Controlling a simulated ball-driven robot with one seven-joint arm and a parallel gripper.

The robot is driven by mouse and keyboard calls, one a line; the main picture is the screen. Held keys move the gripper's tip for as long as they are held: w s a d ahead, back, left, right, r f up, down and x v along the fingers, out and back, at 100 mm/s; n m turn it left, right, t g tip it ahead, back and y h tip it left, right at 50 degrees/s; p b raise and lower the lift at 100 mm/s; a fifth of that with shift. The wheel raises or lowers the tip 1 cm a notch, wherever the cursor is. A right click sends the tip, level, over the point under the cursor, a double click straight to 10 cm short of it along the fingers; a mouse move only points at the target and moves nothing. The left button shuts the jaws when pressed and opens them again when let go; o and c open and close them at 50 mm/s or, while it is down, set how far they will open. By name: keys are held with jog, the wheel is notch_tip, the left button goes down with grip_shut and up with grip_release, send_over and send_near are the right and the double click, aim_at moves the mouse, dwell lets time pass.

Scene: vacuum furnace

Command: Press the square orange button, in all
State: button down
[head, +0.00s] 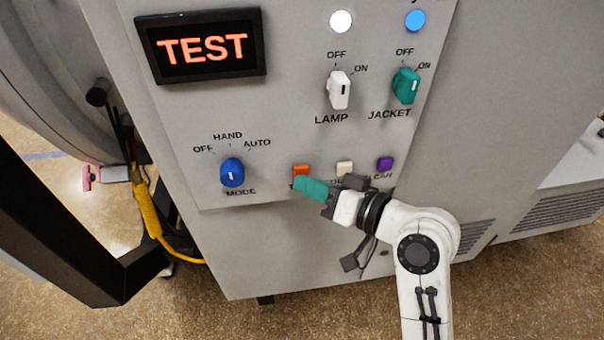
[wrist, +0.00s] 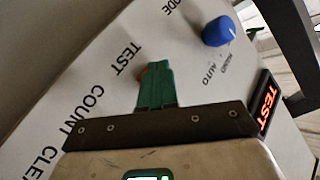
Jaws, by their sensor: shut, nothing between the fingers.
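The square orange button (head: 301,170) is in the lower row on the grey panel, above a mostly hidden label starting with T. In the wrist view only a sliver of the orange button (wrist: 142,73) shows beside the fingertips, next to the word TEST. My gripper (head: 302,186) has green fingers, shut and empty, with the tips at the button's lower edge. It also shows in the wrist view (wrist: 157,68), covering most of the button. I cannot tell whether the tips touch it. The display (head: 205,47) reads TEST in orange letters.
A cream button (head: 345,168) and a purple button (head: 385,163) sit right of the orange one, close to my gripper. The blue MODE knob (head: 232,172) is to the left. The white LAMP switch (head: 340,90) and green JACKET switch (head: 405,86) are above.

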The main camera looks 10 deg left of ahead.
jog(key=shift+s+d, duration=0.2)
jog(key=shift+s, duration=0.65)
jog(key=shift+p, duration=0.3)
jog(key=s, duration=0.2)
jog(key=s+d+p, duration=0.1)
jog(key=s, duration=0.1)
jog(key=shift+s+d, duration=0.2)
jog(key=shift+s, duration=0.2)
dwell(0.4)
